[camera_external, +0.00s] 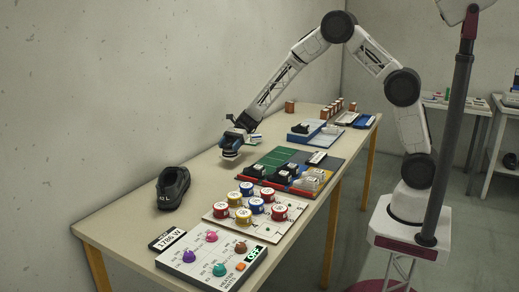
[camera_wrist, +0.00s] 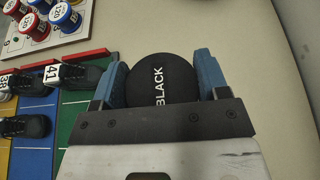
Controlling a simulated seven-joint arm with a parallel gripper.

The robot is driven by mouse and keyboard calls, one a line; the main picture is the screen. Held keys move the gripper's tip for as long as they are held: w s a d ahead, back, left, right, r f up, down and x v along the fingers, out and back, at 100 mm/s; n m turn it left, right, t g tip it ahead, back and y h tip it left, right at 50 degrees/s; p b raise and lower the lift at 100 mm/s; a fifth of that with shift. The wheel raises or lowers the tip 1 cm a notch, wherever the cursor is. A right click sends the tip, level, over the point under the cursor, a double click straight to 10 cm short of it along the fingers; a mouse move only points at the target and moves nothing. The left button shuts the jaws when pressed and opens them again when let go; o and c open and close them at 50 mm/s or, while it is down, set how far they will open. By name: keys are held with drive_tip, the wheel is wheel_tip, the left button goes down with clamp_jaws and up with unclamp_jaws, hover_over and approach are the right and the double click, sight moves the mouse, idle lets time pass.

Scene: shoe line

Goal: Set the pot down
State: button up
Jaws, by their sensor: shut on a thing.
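A round pot with a black top lettered BLACK (camera_wrist: 158,92) sits between the two blue fingers of my gripper (camera_wrist: 162,76) in the wrist view. The fingers press on it from both sides. In the external view my gripper (camera_external: 232,141) points down over the far side of the table, left of the green mat. The pot (camera_external: 229,155) shows below the fingers, small and partly covered. I cannot tell whether its base touches the table.
The table (camera_external: 140,216) is bare around the pot. A coloured mat with small shoes (camera_wrist: 38,112) lies beside it. A board of coloured pots (camera_external: 217,211), a black shoe (camera_external: 173,188) and a knob panel (camera_external: 213,259) stand nearer the camera.

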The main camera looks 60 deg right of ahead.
drive_tip(key=shift+w+a+f, duration=0.1)
drive_tip(key=shift+w+a, duration=0.15)
drive_tip(key=shift+w, duration=0.9)
drive_tip(key=shift+w+a+f, duration=0.1)
drive_tip(key=shift+w+a, duration=0.2)
drive_tip(key=shift+w, duration=0.8)
drive_tip(key=shift+w+a+f, duration=0.1)
drive_tip(key=shift+w+a, duration=0.15)
drive_tip(key=shift+w, duration=0.9)
drive_tip(key=shift+f, duration=1.7)
drive_tip(key=o, duration=1.7)
drive_tip(key=shift+f, duration=0.15)
drive_tip(key=shift+d, duration=0.1)
drive_tip(key=v, duration=1.2)
